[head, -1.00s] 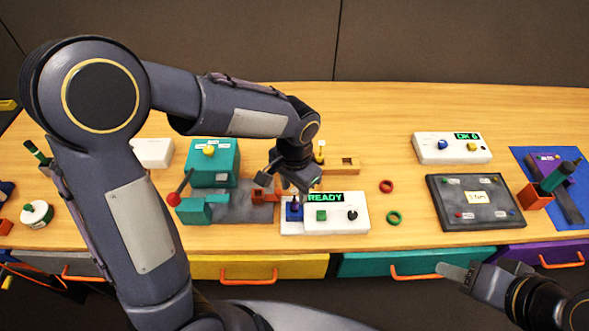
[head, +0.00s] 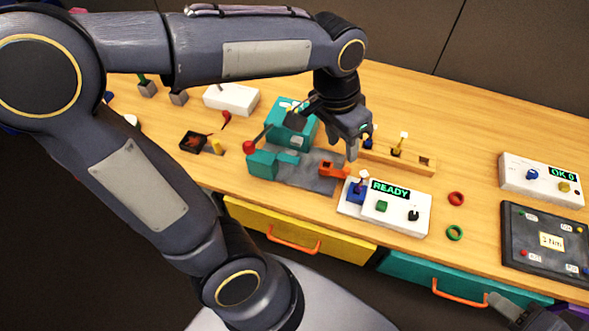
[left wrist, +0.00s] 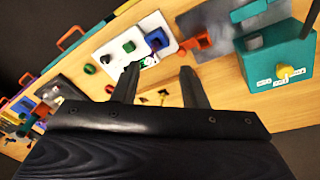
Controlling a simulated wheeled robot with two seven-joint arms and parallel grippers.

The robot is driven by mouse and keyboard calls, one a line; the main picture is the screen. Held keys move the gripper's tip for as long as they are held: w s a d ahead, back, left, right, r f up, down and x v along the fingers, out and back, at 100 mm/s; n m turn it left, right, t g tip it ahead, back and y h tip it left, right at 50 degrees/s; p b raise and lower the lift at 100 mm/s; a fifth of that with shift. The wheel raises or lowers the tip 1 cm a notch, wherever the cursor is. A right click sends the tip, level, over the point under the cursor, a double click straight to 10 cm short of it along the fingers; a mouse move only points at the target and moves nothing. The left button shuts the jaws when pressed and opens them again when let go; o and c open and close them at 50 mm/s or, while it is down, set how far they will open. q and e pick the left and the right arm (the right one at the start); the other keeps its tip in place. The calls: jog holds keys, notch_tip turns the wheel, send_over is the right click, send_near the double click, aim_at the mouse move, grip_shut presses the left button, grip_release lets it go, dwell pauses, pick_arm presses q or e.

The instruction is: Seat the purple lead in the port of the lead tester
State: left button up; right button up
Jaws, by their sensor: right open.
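The lead tester (head: 396,208) is a white box with a green READY display, a green button and a black knob. At its left end is a blue port block (head: 355,192), also visible in the left wrist view (left wrist: 157,40). A small purple lead (head: 363,177) stands upright at the top of this block; how deep it sits I cannot tell. My left gripper (head: 352,154) is above and behind the port, apart from the lead. In the left wrist view its fingers (left wrist: 160,80) are spread and empty. My right gripper (head: 502,303) is open at the lower right, far from the tester.
A teal fixture (head: 291,127) with a red-knobbed lever and an orange block (head: 333,169) lie left of the tester. A wooden rack (head: 415,160) with upright pegs stands behind it. Red (head: 456,199) and green (head: 454,233) rings lie to the right, with bare table around them.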

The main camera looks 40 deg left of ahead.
pick_arm(q)
jog(key=s+a+n+t+h, duration=0.1)
jog(key=s+a+n+t, duration=0.1)
jog(key=s, duration=0.4)
jog(key=s+a+f+n+t+h, duration=0.1)
jog(key=s+a+n+t, duration=0.1)
jog(key=s, duration=0.3)
jog(key=shift+s+f+n+t, duration=0.3)
jog(key=shift+s+n, duration=0.05)
jog(key=shift+n, duration=0.55)
jog(key=shift+a, duration=0.1)
dwell(0.4)
